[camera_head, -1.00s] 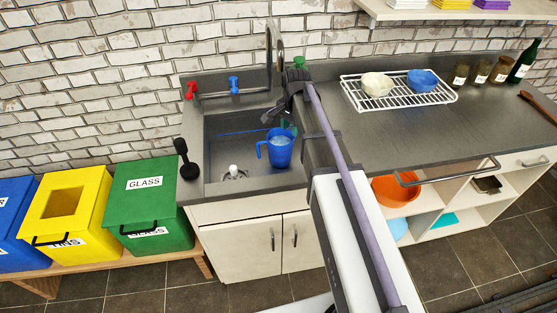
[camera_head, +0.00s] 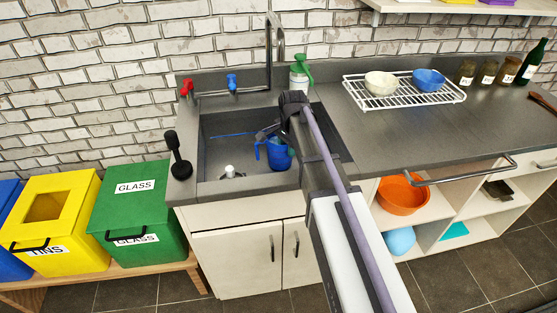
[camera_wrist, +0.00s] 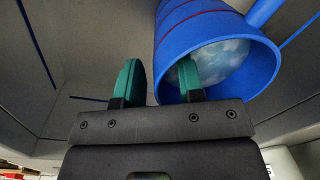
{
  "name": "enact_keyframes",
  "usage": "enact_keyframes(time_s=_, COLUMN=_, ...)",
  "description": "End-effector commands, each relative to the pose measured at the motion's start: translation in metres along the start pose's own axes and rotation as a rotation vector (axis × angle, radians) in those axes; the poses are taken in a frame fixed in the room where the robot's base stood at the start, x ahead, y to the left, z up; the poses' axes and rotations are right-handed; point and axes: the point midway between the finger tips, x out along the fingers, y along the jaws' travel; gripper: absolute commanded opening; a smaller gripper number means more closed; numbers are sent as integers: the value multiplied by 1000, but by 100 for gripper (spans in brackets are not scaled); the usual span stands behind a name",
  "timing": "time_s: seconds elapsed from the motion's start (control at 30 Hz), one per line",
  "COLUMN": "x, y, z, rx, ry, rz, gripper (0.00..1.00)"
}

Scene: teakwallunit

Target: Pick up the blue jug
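The blue jug (camera_head: 279,156) is in the sink basin (camera_head: 222,186), with its handle toward the left in the head view. In the wrist view the jug (camera_wrist: 268,62) shows its open mouth and a pale, mottled inside. My gripper (camera_wrist: 160,80) is open, with two green fingertips. The right finger overlaps the jug's mouth and appears to reach inside it. The left finger is outside, so the jug's near wall lies between them. There is a visible gap to the left finger. In the head view my gripper (camera_head: 268,133) is over the jug and partly hides it.
A tall faucet (camera_head: 270,45) stands behind the sink, with a green-topped spray bottle (camera_head: 299,75) beside it. A black plunger (camera_head: 178,160) stands at the left rim. A white dish rack (camera_head: 405,92) with two bowls is on the right counter. Sink walls surround the jug.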

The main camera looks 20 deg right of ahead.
Motion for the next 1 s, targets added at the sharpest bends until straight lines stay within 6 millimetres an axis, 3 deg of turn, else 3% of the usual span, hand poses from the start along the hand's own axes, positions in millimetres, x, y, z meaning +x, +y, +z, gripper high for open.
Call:
enact_keyframes(time_s=0.03, x=12, y=0, z=0, rx=0, ry=0, rz=0, gripper=35)
enact_keyframes(time_s=0.27, x=8, y=0, z=0, rx=0, ry=0, rz=0, gripper=33)
enact_keyframes(time_s=0.6, x=8, y=0, z=0, rx=0, ry=0, rz=0, gripper=1)
enact_keyframes(time_s=1.0, x=8, y=0, z=0, rx=0, ry=0, rz=0, gripper=0)
